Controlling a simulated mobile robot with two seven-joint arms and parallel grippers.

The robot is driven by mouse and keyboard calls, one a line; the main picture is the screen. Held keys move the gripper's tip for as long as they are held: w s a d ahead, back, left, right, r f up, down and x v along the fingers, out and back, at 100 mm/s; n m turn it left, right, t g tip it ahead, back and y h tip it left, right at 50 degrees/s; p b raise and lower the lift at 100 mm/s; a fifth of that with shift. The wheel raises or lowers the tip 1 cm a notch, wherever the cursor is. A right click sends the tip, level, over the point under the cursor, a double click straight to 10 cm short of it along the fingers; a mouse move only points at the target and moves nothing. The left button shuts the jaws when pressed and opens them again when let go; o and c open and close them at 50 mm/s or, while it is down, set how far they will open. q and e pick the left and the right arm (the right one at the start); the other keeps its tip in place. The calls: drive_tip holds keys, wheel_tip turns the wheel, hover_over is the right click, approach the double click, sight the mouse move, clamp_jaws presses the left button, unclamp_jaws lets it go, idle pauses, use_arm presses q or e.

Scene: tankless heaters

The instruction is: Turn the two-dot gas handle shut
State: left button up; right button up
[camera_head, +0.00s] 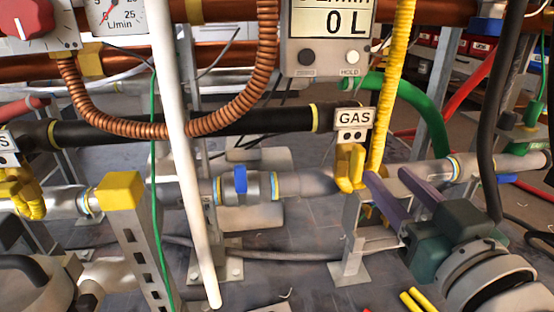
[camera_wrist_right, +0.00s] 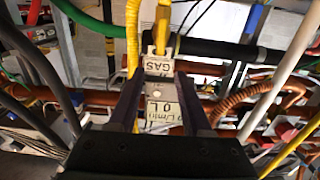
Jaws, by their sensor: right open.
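The GAS label (camera_head: 353,118) has a small plate with two dark dots (camera_head: 352,136) under it. The yellow gas handle (camera_head: 344,168) sits just below, on the grey pipe. My right gripper (camera_head: 388,176) is open, its two purple fingers apart and pointing toward the handle from the right. The left finger's tip is close to the handle; I cannot tell whether they touch. In the right wrist view the GAS label (camera_wrist_right: 154,66) shows between the fingers of the right gripper (camera_wrist_right: 156,85), with yellow parts beyond it. My left gripper is not in view.
A yellow corrugated hose (camera_head: 388,90) rises just above the fingers. A white pipe (camera_head: 180,130) and a copper hose (camera_head: 150,128) cross left of centre. A blue valve handle (camera_head: 240,180) is on the same pipe. Another yellow handle (camera_head: 22,195) is at far left.

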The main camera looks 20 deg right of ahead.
sight(362, 159)
drive_tip(key=b+x, duration=0.2)
drive_tip(key=x, duration=0.1)
drive_tip(key=f+b+x, duration=0.1)
drive_tip(key=b+x, duration=0.1)
drive_tip(key=x, duration=0.1)
drive_tip(key=f+b+x, duration=0.1)
drive_tip(key=b+x, duration=0.1)
drive_tip(key=x, duration=0.1)
drive_tip(key=shift+w, duration=0.35)
drive_tip(key=shift+w+d+r, duration=0.15)
drive_tip(key=shift+w, duration=0.15)
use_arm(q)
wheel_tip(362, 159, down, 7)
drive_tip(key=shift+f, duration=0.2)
use_arm(e)
drive_tip(key=c, duration=0.3)
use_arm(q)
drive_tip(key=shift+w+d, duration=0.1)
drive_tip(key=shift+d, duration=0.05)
use_arm(e)
clamp_jaws()
